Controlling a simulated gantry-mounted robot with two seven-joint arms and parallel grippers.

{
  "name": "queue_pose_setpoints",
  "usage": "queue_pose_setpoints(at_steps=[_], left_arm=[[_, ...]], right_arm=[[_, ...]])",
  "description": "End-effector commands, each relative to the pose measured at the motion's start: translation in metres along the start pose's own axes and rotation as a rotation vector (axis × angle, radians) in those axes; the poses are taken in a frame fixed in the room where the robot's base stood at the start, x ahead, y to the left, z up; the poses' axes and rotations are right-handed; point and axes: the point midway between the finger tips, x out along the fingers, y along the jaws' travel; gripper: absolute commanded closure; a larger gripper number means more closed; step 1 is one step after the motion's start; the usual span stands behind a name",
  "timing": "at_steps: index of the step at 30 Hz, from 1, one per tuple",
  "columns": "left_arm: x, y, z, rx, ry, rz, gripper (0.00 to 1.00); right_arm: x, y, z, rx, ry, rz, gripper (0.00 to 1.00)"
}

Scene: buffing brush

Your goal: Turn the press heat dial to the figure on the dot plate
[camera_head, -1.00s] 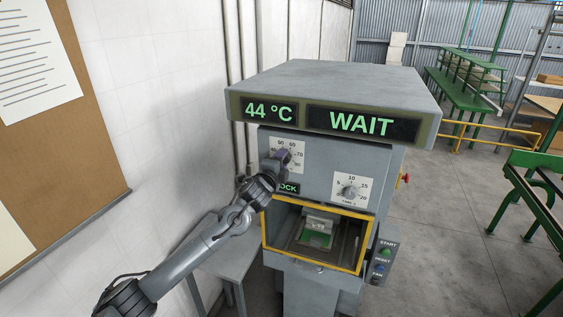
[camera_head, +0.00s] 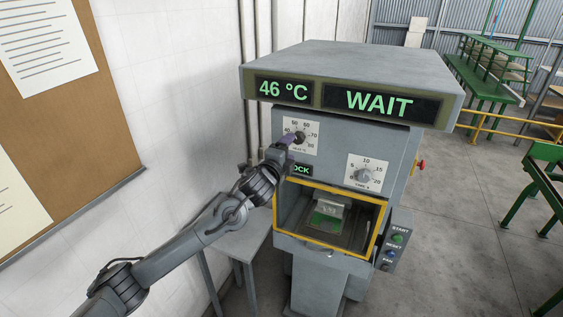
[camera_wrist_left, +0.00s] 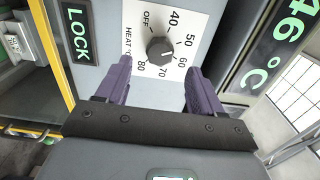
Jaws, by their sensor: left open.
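The heat dial is a dark round knob (camera_head: 299,137) on a white scale plate (camera_head: 303,124) at the press's upper left. In the left wrist view the knob (camera_wrist_left: 160,50) sits ahead of the fingertips, with OFF and figures from 40 to 80 around it. A pale mark on the knob seems to lie towards 60. My left gripper (camera_wrist_left: 160,66) is open, its two purple fingers on either side of the knob's line and apparently short of it. In the head view it also shows at the dial (camera_head: 288,140). I cannot make out the dot plate. My right gripper is out of view.
The press (camera_head: 345,140) shows 46 °C, WAIT and LOCK. A time dial (camera_head: 362,175) is to the right. Below is a yellow-framed opening (camera_head: 328,243) with a green piece inside. Buttons (camera_head: 393,250) are at the lower right. A wall and corkboard (camera_head: 70,140) stand left.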

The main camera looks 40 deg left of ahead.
Motion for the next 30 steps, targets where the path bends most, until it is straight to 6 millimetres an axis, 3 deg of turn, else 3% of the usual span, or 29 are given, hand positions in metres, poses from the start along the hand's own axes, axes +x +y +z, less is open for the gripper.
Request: queue_pose_setpoints(at_steps=[6, 12, 30], left_arm=[[-0.032, 0.003, 0.000, 0.003, 0.000, 0.000, 0.33], [-0.047, 0.001, 0.000, 0.000, 0.000, -0.001, 0.33], [-0.050, 0.006, 0.000, 0.004, 0.000, 0.012, 0.33]], right_arm=[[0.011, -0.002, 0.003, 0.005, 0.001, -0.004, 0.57], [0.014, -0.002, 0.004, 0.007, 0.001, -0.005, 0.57], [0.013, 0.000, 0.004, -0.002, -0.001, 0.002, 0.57]])
